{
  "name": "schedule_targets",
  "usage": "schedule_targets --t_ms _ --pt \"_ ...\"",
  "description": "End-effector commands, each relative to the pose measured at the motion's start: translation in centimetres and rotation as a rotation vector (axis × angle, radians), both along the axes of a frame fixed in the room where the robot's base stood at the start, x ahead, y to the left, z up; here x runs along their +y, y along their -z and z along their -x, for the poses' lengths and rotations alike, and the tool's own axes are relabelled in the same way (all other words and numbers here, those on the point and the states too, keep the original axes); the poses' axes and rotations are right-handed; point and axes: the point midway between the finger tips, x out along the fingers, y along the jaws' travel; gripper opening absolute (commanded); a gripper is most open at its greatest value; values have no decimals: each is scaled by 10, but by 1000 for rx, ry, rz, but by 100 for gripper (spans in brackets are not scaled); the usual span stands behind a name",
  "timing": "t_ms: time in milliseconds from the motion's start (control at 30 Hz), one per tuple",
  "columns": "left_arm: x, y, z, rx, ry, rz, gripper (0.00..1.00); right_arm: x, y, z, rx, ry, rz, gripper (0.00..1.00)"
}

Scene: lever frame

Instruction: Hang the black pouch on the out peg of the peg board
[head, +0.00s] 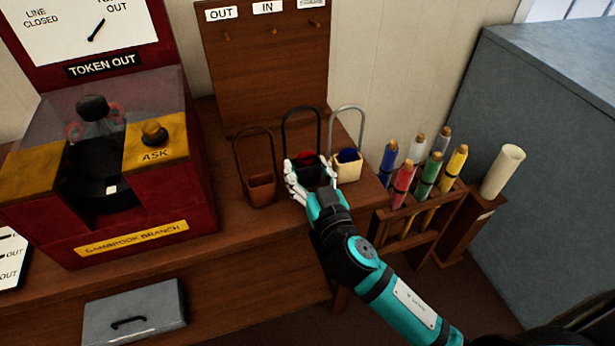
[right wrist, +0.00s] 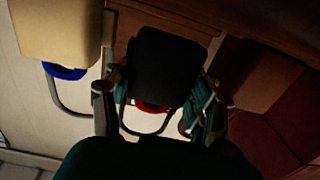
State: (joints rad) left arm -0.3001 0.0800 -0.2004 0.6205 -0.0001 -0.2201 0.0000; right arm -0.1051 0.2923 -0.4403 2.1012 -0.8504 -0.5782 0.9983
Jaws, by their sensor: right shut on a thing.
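The black pouch (head: 308,173) has a tall dark hoop handle and a red thing inside. It stands on the wooden desk between a brown pouch (head: 261,190) and a cream pouch (head: 347,166). My right gripper (head: 309,178) is shut on the black pouch from the front. In the right wrist view the black pouch (right wrist: 163,75) lies between the two fingers. The peg board (head: 267,80) stands behind, with labels OUT and IN and a third label hard to read. The out peg (head: 227,37) is at its left and looks bare. My left gripper is out of view.
A dark red token machine (head: 190,215) stands at the left. A wooden rack (head: 420,225) with several coloured sticks and a cream roll (head: 502,171) are at the right. A grey cabinet (head: 545,150) stands beyond. The space between the pouches and the board looks clear.

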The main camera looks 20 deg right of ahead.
Motion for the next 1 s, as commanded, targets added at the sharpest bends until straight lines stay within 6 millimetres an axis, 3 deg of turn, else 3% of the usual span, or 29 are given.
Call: schedule_targets --t_ms 100,567,600,767,1000 --pt "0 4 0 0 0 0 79 0 14 0 -2 1 -1 14" --pt "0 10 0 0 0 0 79 0 20 0 -4 1 -2 14" --pt "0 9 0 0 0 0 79 0 20 0 -1 1 -2 60" --pt "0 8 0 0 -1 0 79 0 20 0 -1 1 -2 80" --pt "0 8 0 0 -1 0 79 0 20 0 -1 1 -1 80"
